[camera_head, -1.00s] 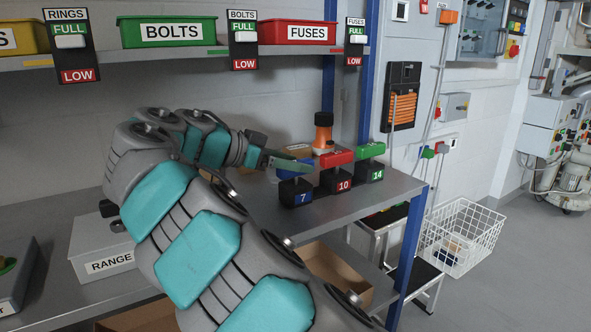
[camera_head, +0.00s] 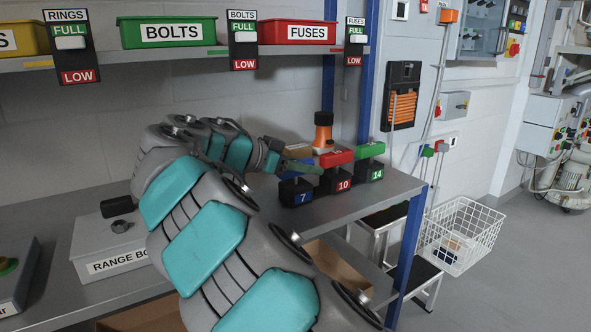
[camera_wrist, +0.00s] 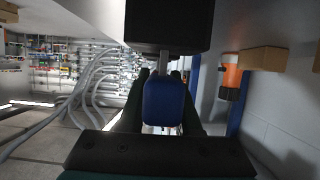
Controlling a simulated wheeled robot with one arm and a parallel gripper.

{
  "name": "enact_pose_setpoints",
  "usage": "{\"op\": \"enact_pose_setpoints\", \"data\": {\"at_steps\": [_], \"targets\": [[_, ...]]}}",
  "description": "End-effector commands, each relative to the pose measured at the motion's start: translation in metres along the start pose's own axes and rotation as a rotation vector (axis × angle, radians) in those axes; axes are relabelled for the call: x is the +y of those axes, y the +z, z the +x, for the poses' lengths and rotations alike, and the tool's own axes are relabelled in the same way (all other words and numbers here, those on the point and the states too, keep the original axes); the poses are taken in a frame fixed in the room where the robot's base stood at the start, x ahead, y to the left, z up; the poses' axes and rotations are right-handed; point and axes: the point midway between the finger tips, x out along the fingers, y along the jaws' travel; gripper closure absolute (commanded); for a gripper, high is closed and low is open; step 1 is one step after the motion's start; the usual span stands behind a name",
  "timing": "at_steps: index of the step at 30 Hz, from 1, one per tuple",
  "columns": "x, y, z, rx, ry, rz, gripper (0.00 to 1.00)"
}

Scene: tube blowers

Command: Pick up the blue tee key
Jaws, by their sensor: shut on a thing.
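The blue tee key (camera_head: 301,168) is above the black block marked 7 (camera_head: 297,194) on the bench. My gripper (camera_head: 296,165) reaches it from the left, and its fingers partly hide the handle. In the wrist view, which is upside down, the blue handle (camera_wrist: 163,103) sits between my two dark fingers, and the gripper is shut on it. A pale metal shaft (camera_wrist: 164,63) runs from the handle to the black block (camera_wrist: 168,22). I cannot see whether the shaft's end is still inside the block.
The red key (camera_head: 337,157) on block 10 and the green key (camera_head: 370,150) on block 14 stand close on the right. An orange and black object (camera_head: 323,134) stands behind them. The shelf with bins (camera_head: 168,32) is above. The bench's right edge is near.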

Motion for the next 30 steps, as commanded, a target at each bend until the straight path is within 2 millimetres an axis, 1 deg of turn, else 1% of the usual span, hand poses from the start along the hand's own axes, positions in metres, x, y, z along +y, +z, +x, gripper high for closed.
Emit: {"op": "enact_pose_setpoints", "data": {"at_steps": [1,6,7,23,26,30], "targets": [[0.000,0.000,0.000,0.000,0.000,0.000,0.79],[0.000,0.000,0.000,0.000,0.000,0.000,0.98],[0.000,0.000,0.000,0.000,0.000,0.000,1.00],[0.000,-0.002,-0.001,0.000,0.000,0.000,1.00],[0.000,-0.005,-0.002,0.000,-0.001,0.001,1.00],[-0.001,-0.016,-0.007,0.001,-0.004,0.003,1.00]]}}
